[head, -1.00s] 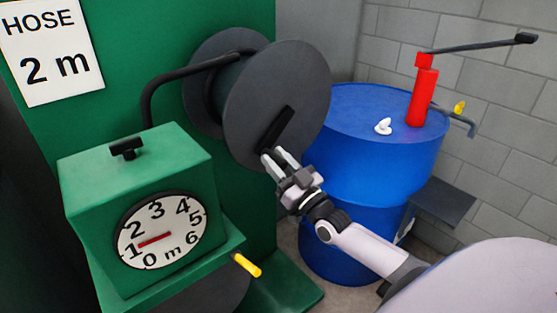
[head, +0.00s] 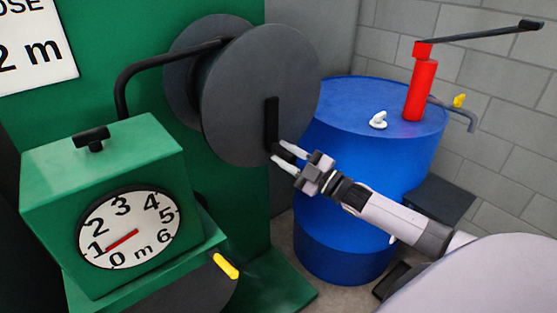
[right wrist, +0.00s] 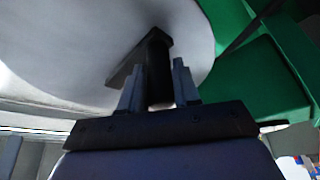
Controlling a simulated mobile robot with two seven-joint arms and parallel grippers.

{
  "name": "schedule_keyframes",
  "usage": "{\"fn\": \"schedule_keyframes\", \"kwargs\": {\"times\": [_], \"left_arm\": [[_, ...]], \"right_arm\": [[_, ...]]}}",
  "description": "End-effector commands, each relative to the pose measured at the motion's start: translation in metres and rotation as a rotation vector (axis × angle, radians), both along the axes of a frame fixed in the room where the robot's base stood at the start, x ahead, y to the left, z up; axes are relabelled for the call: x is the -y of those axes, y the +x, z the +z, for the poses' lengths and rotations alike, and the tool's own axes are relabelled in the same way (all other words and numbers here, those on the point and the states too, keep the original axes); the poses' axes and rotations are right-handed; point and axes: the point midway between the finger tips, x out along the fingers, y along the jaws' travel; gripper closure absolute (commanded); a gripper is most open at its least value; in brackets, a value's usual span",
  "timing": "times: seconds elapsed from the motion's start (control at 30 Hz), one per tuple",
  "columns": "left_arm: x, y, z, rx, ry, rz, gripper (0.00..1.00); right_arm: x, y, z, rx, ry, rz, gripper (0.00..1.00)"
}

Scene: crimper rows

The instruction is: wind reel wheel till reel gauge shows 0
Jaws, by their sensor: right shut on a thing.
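The reel wheel (head: 245,85) is a large dark grey disc on the green cabinet, with a black crank bar (head: 271,120) pointing down across its face. My right gripper (head: 282,156) is shut on the black crank handle at the bar's lower end. In the right wrist view the fingers (right wrist: 158,85) stand on either side of the black handle (right wrist: 158,62). The reel gauge (head: 128,228) is a white round dial marked 0 to 6 m on a green box. Its red needle (head: 122,239) points down left, between 1 and 0. My left gripper is out of view.
A blue drum (head: 345,190) with a red pump (head: 420,90) stands right of the reel, behind my right arm. The green box (head: 110,165) stands in front at left, with a yellow handle (head: 226,266) beside it. A hose sign (head: 35,45) hangs upper left.

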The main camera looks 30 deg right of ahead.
Motion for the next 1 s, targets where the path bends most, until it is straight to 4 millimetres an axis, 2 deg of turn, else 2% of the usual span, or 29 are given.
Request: {"fn": "schedule_keyframes", "kwargs": {"times": [0.27, 0.6, 1.0], "left_arm": [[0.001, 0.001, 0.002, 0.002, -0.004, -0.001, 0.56], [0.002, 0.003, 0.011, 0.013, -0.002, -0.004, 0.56], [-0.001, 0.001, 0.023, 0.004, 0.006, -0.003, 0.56]], "right_arm": [[0.031, 0.002, 0.003, 0.018, -0.271, -0.004, 1.0], [0.063, 0.005, 0.019, 0.045, -0.592, -0.003, 1.0], [0.089, 0.007, 0.043, 0.07, -0.914, -0.003, 1.0]]}}
